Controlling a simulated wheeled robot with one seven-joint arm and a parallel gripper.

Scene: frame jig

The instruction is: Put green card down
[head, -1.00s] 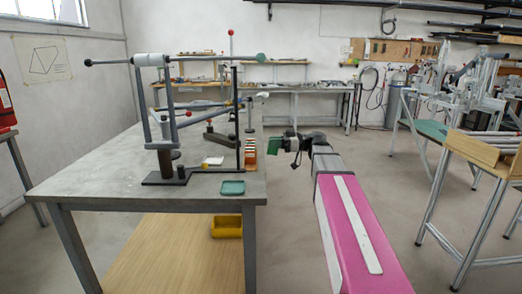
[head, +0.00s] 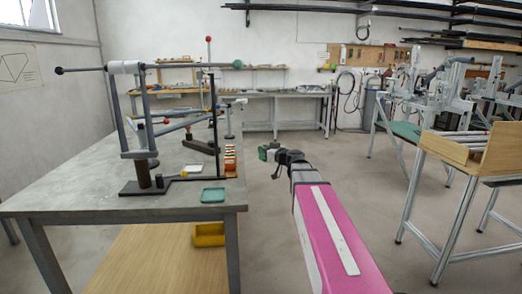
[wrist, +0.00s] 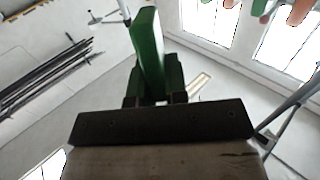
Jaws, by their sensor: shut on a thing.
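My gripper (head: 271,152) is out to the right of the grey table, over open floor, at the end of my pink arm. It is shut on the green card (head: 263,152), which shows small in the head view. In the wrist view the green card (wrist: 147,45) stands up between the fingers (wrist: 154,88), seen at a slant. The card is clear of the table. A teal tray (head: 213,195) lies empty at the table's front right corner. An orange rack (head: 230,169) with several striped cards stands behind it at the table's right edge.
A frame jig of grey bars (head: 117,112) with a dark post (head: 216,125) stands on the table (head: 70,201). A white piece (head: 193,168) lies inside it. A yellow bin (head: 208,235) sits below. Floor to the right is open, up to a wooden-topped stand (head: 465,150).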

